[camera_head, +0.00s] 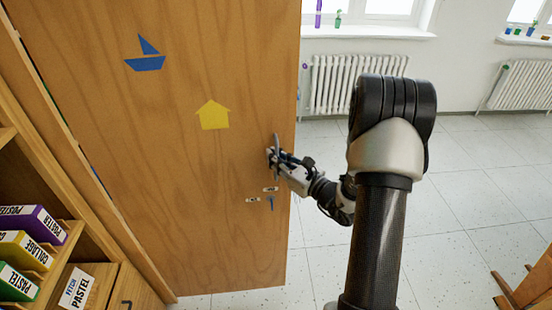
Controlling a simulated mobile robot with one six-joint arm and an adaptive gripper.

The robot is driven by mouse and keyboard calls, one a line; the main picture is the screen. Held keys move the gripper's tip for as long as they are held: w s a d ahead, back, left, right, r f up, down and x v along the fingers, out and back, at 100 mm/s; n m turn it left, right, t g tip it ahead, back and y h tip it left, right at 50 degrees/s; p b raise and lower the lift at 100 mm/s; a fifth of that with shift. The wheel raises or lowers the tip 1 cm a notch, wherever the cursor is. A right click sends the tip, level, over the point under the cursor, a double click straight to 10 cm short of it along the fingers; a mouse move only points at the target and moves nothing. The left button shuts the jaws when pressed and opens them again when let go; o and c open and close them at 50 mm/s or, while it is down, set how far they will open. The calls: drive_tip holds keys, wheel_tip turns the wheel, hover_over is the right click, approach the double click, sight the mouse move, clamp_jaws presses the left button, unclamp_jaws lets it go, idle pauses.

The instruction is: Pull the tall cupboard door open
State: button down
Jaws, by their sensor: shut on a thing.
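The tall wooden cupboard door (130,120) fills the left and middle of the head view. It stands ajar, turned out from the cupboard (40,110), with a narrow gap along its left side. It carries a blue boat sticker and a yellow house sticker. My gripper (276,155) is at the door's right side, shut on the metal door handle (277,142). The fingers partly hide the handle. A key (271,202) hangs from the lock below.
Shelves at the left hold boxes of pastels (28,222) and collage material. A wooden chair (530,285) stands at the lower right. White radiators (350,85) line the back wall. The tiled floor (455,180) right of the door is clear.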

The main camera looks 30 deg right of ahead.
drive_tip(key=shift+s+d+r, duration=0.1)
drive_tip(key=shift+s+d, duration=0.1)
drive_tip(key=shift+s, duration=0.05)
drive_tip(key=c, duration=2)
unclamp_jaws()
drive_tip(key=shift+d, duration=0.15)
drive_tip(key=shift+s, duration=0.1)
drive_tip(key=v, duration=1.2)
drive_tip(key=shift+a, duration=0.25)
